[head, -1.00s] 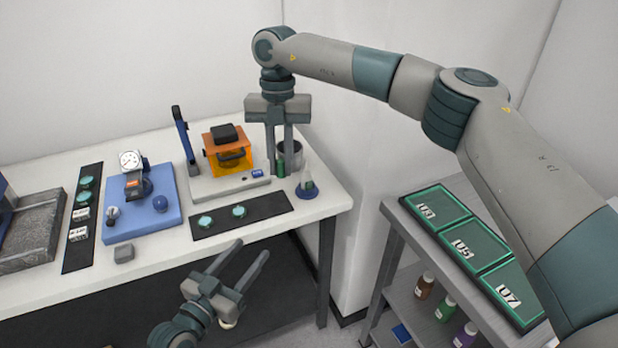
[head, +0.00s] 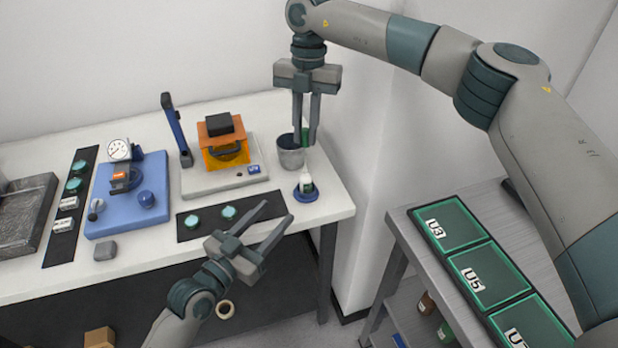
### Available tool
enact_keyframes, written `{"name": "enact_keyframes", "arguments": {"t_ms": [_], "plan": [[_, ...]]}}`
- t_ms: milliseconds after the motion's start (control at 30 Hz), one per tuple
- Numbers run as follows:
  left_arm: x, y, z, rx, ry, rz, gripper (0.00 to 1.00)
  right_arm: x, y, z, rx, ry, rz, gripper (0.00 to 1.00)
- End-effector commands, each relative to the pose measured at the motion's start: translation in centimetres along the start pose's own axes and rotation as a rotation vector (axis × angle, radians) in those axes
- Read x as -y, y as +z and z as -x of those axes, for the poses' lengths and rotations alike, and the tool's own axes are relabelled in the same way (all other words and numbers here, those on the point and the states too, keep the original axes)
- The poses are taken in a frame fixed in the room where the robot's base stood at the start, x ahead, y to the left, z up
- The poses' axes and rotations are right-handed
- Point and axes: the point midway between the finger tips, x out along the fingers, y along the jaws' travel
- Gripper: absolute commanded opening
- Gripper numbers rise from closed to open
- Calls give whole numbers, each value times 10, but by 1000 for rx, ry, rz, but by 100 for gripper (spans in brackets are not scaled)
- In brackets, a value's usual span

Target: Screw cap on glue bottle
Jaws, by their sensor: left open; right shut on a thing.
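The glue bottle (head: 306,184), white with a green label, stands upright in a round blue base (head: 307,194) at the right end of the white bench. My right gripper (head: 306,141) points down and is shut on the green cap (head: 305,136), which shows between its fingers. The cap is over the bottle's narrow tip; I cannot tell whether they touch. My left gripper (head: 271,229) is open and empty, in front of the bench, lower left of the bottle, with its fingers pointing up and right.
A grey metal cup (head: 290,157) stands just left of the bottle. Left of it are an orange-shielded instrument (head: 225,150) and a dark mat (head: 189,234) with teal discs. A blue gauge stand (head: 127,220) is farther left. A grey cart (head: 404,225) with green trays stands at right.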

Motion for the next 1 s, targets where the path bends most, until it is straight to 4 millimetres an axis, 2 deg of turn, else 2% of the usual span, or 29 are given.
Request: {"name": "enact_keyframes", "arguments": {"t_ms": [267,467,1000], "plan": [[0,0,-2,0,0,0,47,0,0,0,0,0,0,0],[1,0,-16,-2,-1,0,47,0,0,0,0,0,0,0],[0,0,-94,0,0,1,47,0,0,0,0,0,0,0]]}}
